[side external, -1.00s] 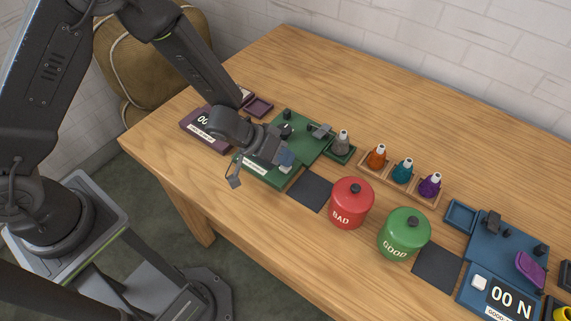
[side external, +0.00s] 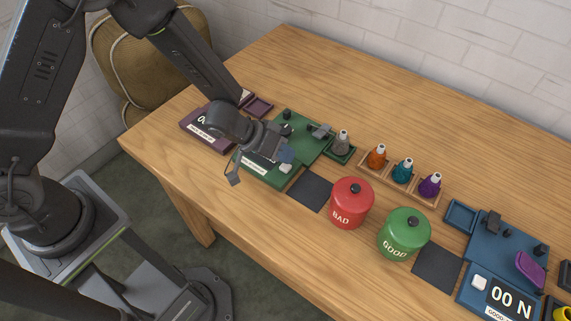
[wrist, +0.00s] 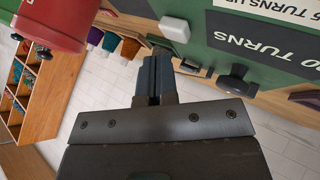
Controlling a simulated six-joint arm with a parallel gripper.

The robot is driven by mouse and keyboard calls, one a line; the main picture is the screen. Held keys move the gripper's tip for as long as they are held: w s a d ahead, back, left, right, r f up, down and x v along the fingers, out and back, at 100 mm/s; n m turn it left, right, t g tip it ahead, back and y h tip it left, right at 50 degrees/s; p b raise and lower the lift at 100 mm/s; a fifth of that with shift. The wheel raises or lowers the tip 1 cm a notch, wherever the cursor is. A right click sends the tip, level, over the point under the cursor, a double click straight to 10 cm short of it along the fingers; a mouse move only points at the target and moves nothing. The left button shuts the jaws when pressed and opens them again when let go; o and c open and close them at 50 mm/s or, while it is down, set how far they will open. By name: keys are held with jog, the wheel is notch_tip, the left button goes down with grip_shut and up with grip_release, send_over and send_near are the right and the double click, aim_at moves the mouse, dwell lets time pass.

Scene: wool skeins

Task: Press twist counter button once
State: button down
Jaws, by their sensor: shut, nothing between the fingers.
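The green twist counter station (side external: 309,148) lies flat on the table, left of the red canister. A white button (side external: 285,169) sits on its front right corner. It also shows in the wrist view (wrist: 174,29), on the green board (wrist: 205,20) beside dark panels lettered "TURNS". My gripper (side external: 285,154) is over the station, just behind and to the left of the button in the side view. The fingers are shut and empty in the wrist view (wrist: 156,72), a little apart from the button in the picture. My wrist hides part of the station; the height gap is unclear.
The red BAD canister (side external: 350,203) and green GOOD canister (side external: 404,234) stand to the right, past a dark mat (side external: 310,191). A grey bottle (side external: 342,142) stands behind. A blue station (side external: 478,276) has its own white button at far right. A purple station (side external: 208,133) lies left.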

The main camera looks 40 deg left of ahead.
aim_at(284, 165)
jog(key=shift+r, duration=0.15)
jog(key=shift+r, duration=2.45)
